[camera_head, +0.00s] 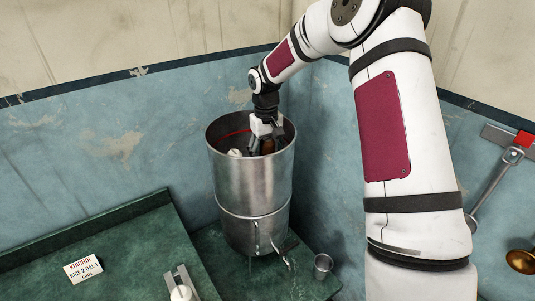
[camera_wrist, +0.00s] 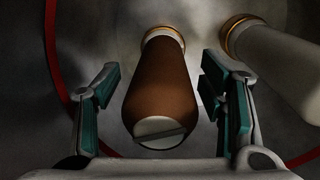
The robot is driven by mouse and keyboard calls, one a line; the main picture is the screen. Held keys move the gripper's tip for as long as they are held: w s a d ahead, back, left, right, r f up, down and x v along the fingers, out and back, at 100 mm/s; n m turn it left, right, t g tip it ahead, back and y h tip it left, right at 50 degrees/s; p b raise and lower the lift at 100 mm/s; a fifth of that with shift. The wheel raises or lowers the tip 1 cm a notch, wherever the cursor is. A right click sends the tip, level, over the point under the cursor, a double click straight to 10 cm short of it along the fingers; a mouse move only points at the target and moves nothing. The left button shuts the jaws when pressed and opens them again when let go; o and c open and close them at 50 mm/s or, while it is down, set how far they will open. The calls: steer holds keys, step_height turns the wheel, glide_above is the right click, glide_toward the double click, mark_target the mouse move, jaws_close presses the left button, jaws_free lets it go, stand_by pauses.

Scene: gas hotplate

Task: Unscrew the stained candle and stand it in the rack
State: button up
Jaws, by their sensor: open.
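The stained brown candle (camera_wrist: 160,92) stands in the steel drum (camera_head: 251,190), with a pale slotted end toward the wrist camera and a brass-coloured ring at its far end. A bit of brown candle (camera_head: 268,147) shows in the head view. My gripper (camera_head: 263,150) reaches down into the drum's open top. In the wrist view its open fingers (camera_wrist: 160,80) stand on either side of the brown candle, with visible gaps. A white candle (camera_wrist: 285,62) with a brass ring is to the right. Its top (camera_head: 235,153) also shows in the head view.
A grey metal holder (camera_head: 170,281) with a white rounded piece is cut off at the bottom edge; I cannot tell if it is the rack. A red line (camera_wrist: 55,70) curves inside the drum.

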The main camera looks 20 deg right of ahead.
steer(key=m+b, duration=0.1)
steer(key=m, duration=0.4)
steer(key=m+b, duration=0.1)
steer(key=m, duration=0.3)
steer(key=shift+m, duration=0.4)
steer(key=m+b, duration=0.1)
steer(key=m, duration=0.2)
steer(key=shift+f+m, duration=0.1)
steer(key=shift+m, duration=0.2)
steer(key=m+b, duration=0.1)
steer(key=m, duration=0.5)
steer(key=c, duration=1.3)
steer(key=shift+o, duration=0.2)
steer(key=n, duration=0.5)
